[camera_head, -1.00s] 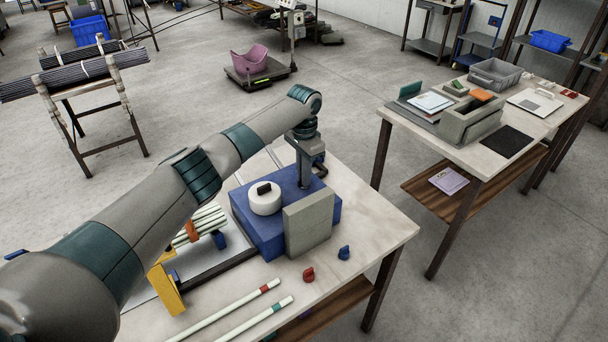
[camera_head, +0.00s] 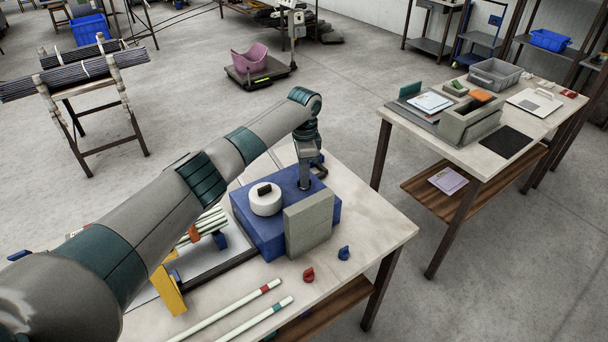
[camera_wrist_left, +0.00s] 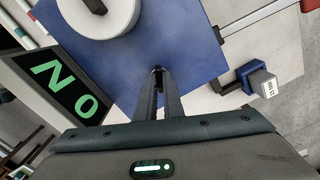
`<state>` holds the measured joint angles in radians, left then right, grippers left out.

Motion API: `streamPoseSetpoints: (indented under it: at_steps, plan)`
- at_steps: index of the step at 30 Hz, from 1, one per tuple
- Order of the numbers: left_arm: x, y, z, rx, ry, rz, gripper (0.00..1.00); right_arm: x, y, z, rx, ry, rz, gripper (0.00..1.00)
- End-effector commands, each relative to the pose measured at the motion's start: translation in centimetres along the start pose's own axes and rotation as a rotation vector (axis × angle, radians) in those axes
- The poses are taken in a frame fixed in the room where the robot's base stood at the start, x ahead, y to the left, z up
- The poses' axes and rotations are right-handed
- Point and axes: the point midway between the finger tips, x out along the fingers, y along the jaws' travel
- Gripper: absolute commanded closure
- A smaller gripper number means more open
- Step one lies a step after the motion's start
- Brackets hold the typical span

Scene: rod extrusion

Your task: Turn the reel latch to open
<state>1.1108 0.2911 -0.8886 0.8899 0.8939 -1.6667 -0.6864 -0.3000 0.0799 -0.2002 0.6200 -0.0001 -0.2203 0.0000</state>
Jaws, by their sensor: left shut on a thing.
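A blue block (camera_head: 258,231) stands on the table, with a white round reel (camera_head: 265,199) that has a small black piece on top. The block (camera_wrist_left: 200,40) and part of the reel (camera_wrist_left: 105,18) also show in the left wrist view. My left gripper (camera_head: 305,186) points down at the block's back right, beside the reel and apart from it. In the left wrist view, the fingers (camera_wrist_left: 158,72) are close together on a small dark piece, apparently the reel latch, mostly hidden between the tips. My right gripper is not in view.
A grey upright panel (camera_head: 308,225) stands at the block's front; its dark face (camera_wrist_left: 62,90) shows green letters N and O. Red (camera_head: 308,274) and blue (camera_head: 344,253) knobs and pale rods (camera_head: 230,312) lie in front. A yellow bracket (camera_head: 168,290) stands left.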

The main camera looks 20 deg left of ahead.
Motion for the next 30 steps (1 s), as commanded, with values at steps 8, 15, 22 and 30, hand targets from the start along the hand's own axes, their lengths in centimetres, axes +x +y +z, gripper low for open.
streamPoseSetpoints:
  at_steps: [8, 15, 22, 30]
  plan:
    - [-0.13, -0.04, -0.06, 0.263, 0.002, -0.002, 1.00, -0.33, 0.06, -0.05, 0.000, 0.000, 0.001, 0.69]
    - [-0.11, -0.06, -0.08, 0.491, 0.002, -0.003, 1.00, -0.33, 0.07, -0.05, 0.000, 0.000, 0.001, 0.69]
    - [-0.10, -0.07, -0.10, 0.710, 0.002, -0.004, 1.00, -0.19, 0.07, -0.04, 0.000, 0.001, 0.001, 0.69]
    - [-0.11, -0.08, -0.10, 0.947, 0.002, -0.004, 1.00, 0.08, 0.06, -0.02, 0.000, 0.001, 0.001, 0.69]
